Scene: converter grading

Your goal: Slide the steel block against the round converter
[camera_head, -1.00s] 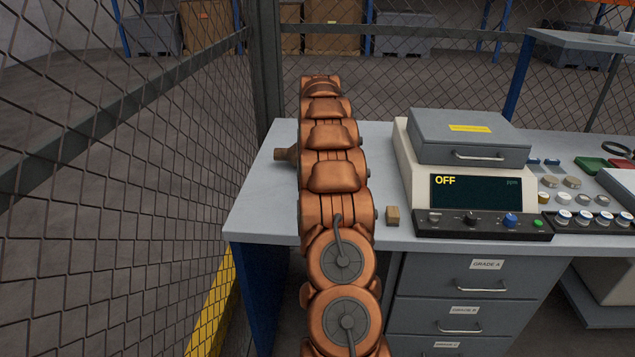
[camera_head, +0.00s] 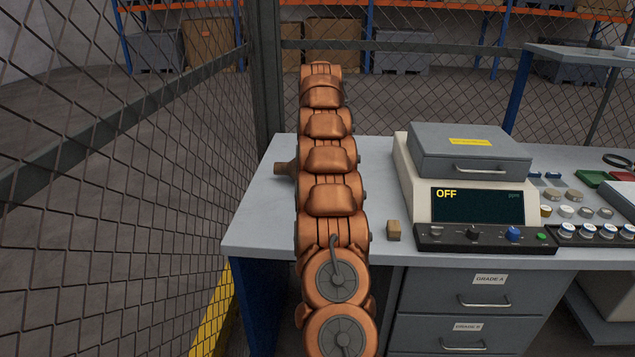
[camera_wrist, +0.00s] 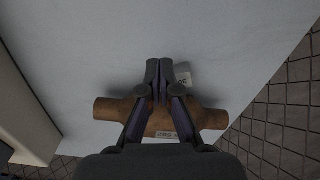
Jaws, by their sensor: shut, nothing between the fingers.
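The converter is a brown round body with a pipe stub at each end. In the wrist view the converter (camera_wrist: 205,118) lies across the table under my gripper, with a pale label on it. In the head view only a stub of the converter (camera_head: 285,168) shows left of my arm; the rest is hidden. My gripper (camera_wrist: 159,65) is shut and empty, its fingers reaching across the converter to the bare table beyond. A small pale piece with dark marks (camera_wrist: 184,79) shows beside the fingertips, partly hidden; I cannot tell whether it is the steel block. My arm hides the gripper in the head view.
A small tan block (camera_head: 393,230) stands near the table's front edge, right of my arm. An analyser (camera_head: 475,205) reading OFF stands further right, with several small pots (camera_head: 567,212) beyond. A mesh fence (camera_head: 120,200) borders the left. The left table top (camera_head: 258,222) is mostly clear.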

